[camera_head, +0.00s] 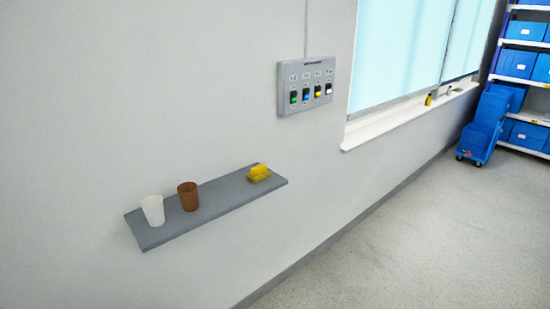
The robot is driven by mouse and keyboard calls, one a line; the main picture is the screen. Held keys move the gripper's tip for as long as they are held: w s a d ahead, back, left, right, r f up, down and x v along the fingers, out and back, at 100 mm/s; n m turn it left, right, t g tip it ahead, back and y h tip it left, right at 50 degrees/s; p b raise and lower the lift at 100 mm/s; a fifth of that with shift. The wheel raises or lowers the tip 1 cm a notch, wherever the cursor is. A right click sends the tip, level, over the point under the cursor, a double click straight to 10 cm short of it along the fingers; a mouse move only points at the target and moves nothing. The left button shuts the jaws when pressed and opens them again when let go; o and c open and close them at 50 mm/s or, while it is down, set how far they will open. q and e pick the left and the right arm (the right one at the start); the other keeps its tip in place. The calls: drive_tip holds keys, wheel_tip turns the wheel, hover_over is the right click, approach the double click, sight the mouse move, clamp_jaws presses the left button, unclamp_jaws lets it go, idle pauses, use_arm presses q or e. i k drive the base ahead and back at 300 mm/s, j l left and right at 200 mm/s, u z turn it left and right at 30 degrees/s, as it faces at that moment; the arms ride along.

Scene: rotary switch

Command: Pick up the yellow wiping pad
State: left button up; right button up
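The yellow wiping pad (259,174) lies near the right end of a grey wall shelf (222,205) in the head view. It looks like a small yellow block with a raised upper part. Nothing touches it from above, and its top and front are in plain sight. Neither of my grippers shows in this view.
A white cup (153,210) and a brown cup (188,196) stand on the shelf left of the pad. A grey switch panel (306,86) is on the wall above right. A window sill (410,115) juts out farther right. The floor (430,230) at right is clear.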

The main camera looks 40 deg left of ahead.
sight(259, 173)
drive_tip(key=i+j+u, duration=0.1)
drive_tip(key=i+u, duration=0.7)
drive_tip(key=i+l+u, duration=0.25)
drive_tip(key=i+u, duration=0.2)
drive_tip(key=i+l+u, duration=0.65)
drive_tip(key=u, duration=0.15)
